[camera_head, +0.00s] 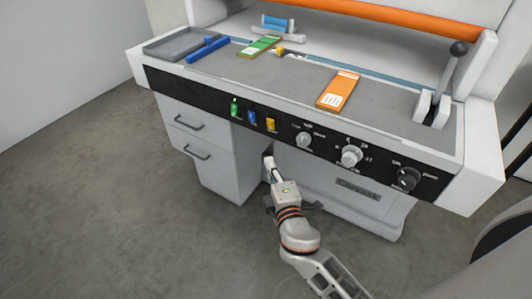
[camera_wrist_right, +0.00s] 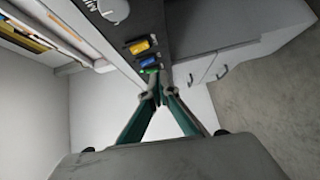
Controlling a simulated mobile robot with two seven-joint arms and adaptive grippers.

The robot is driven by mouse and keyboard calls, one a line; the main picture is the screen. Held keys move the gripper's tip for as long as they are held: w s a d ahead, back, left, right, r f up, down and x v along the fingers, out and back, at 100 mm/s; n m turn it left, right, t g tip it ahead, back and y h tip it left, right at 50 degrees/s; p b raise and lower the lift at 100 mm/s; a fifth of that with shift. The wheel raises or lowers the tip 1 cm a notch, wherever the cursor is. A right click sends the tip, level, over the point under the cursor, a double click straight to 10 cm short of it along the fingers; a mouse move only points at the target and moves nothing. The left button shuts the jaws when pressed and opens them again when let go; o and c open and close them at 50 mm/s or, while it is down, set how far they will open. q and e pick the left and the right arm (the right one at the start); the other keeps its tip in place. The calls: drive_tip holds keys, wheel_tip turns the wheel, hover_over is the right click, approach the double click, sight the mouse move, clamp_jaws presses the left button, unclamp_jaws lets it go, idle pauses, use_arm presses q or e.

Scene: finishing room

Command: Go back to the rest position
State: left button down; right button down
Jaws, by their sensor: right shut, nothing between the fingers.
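My right gripper (camera_head: 268,160) is in front of the machine, just below its control panel (camera_head: 300,137) and near the right edge of the drawer unit. In the right wrist view, its two teal fingers (camera_wrist_right: 158,92) meet at the tips with nothing between them. The panel's green, blue and yellow switches show beyond the fingertips in that view. I cannot tell from the pictures how close the fingertips are to the machine. My left gripper is not in view.
The machine's grey top holds an orange card (camera_head: 338,90), a green card (camera_head: 261,46), a blue bar (camera_head: 208,49) and a grey tray (camera_head: 180,41). A lever (camera_head: 450,70) stands at the right. Drawers (camera_head: 200,140) are below. The floor (camera_head: 100,220) at left is clear.

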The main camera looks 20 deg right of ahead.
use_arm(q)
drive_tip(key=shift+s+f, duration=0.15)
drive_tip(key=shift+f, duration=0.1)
use_arm(e)
drive_tip(key=shift+s+a+f, duration=0.1)
drive_tip(key=shift+s, duration=0.65)
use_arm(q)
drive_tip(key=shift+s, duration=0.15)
use_arm(e)
drive_tip(key=shift+f, duration=0.1)
